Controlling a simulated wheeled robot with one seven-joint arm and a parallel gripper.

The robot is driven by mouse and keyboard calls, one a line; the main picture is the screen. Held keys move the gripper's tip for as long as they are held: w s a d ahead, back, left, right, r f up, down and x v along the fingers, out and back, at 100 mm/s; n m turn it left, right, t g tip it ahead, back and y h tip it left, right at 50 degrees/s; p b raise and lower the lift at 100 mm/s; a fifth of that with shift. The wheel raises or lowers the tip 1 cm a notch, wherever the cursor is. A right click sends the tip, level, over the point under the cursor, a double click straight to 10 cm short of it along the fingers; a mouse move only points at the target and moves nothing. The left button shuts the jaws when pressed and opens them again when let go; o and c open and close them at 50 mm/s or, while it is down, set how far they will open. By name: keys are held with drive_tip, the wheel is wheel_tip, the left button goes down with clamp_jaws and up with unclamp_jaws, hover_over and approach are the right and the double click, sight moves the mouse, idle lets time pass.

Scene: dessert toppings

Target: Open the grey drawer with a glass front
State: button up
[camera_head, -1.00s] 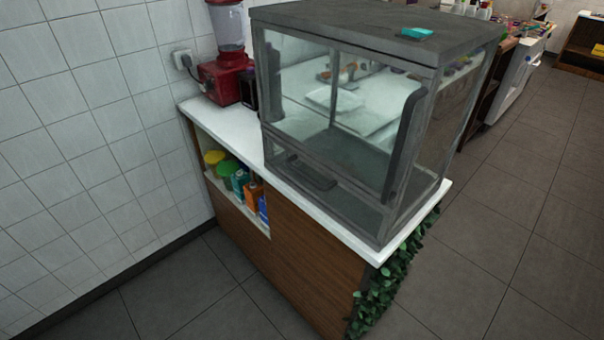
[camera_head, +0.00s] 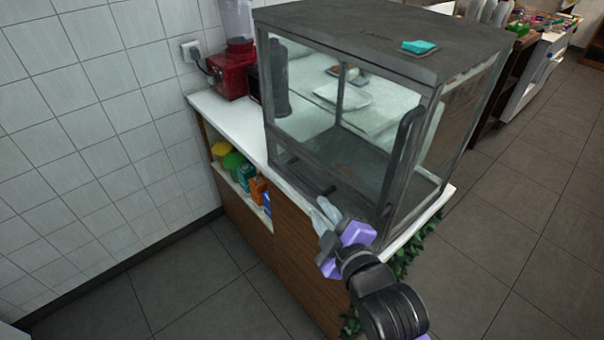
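The grey glass-fronted drawer (camera_head: 291,178) is the low strip under the large pane of the grey display case (camera_head: 365,34). It looks closed. Its dark handle (camera_head: 322,191) is partly lost behind my gripper. My gripper (camera_head: 323,213) is in front of the drawer, its pale fingertips pointing up and left near the handle. I cannot tell whether the fingertips touch the handle or how far apart they are.
The case stands on a white counter (camera_head: 218,113) with a brown wooden front. A red blender (camera_head: 233,72) stands at its left. Colourful bottles and tubs (camera_head: 240,173) fill a shelf below. A teal item (camera_head: 419,46) lies on top of the case. The tiled floor (camera_head: 185,290) in front is clear.

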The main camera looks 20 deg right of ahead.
sight(307, 184)
drive_tip(key=w, duration=0.1)
drive_tip(key=w+r, duration=0.1)
drive_tip(key=shift+w+d+r+n, duration=0.1)
drive_tip(key=shift+w+r+n, duration=0.1)
drive_tip(key=shift+w+n, duration=0.1)
drive_tip(key=shift+w, duration=0.3)
drive_tip(key=shift+r, duration=0.1)
drive_tip(key=shift+p+x, duration=0.45)
drive_tip(key=shift+x, duration=3.35)
clamp_jaws()
